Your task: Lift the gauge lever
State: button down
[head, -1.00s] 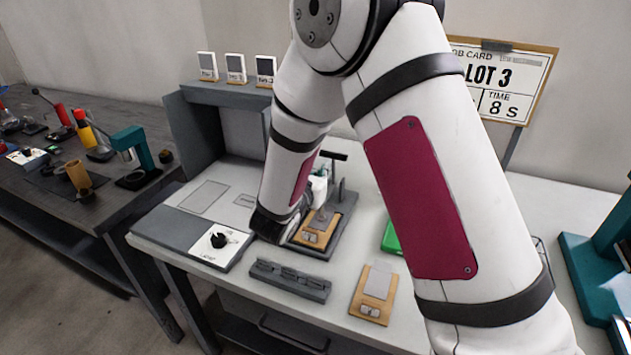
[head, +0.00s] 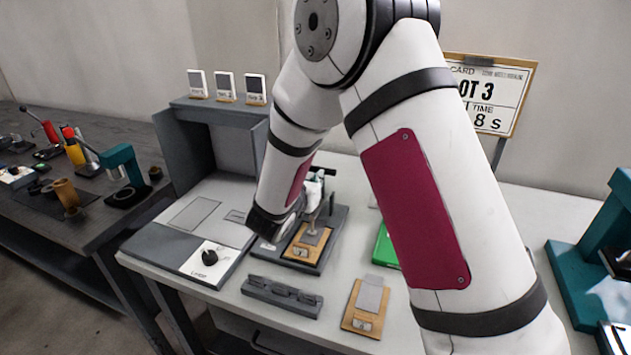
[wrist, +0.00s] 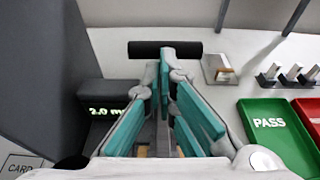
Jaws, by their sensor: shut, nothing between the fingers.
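The gauge (head: 337,225) stands on the bench with a dark base. A wooden card with a grey sample (head: 308,243) lies on it. In the wrist view the lever's black crossbar handle (wrist: 196,48) lies level, just beyond my fingertips. My gripper (wrist: 165,75) is shut and empty, its teal-padded fingers close around the line of the lever's post. I cannot tell whether the tips touch the handle. In the head view my gripper (head: 318,180) is over the gauge and hides most of the lever. The gauge display (wrist: 105,112) reads 2.0 mm.
A green PASS tray (wrist: 270,135) is right of the gauge, beside a red tray (wrist: 308,112). A dark slotted rack (head: 282,295) and another wooden card (head: 365,308) lie in front. A knob panel (head: 208,258) is at left.

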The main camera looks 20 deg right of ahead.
aim_at(321, 168)
jog(key=shift+w+d+r+g, duration=0.15)
jog(key=shift+r+g, duration=0.05)
jog(key=shift+g, duration=0.1)
jog(key=w+d+g+y+p, duration=0.1)
jog(key=w+d+r+g+y+p, duration=0.1)
jog(key=p, duration=0.1)
jog(key=shift+w+r+g, duration=0.3)
jog(key=shift+g, duration=0.1)
jog(key=w+d+f+b, duration=0.2)
jog(key=w+d+b, duration=0.2)
jog(key=w, duration=0.3)
jog(key=shift+w+d, duration=0.3)
jog(key=shift+d, duration=0.35)
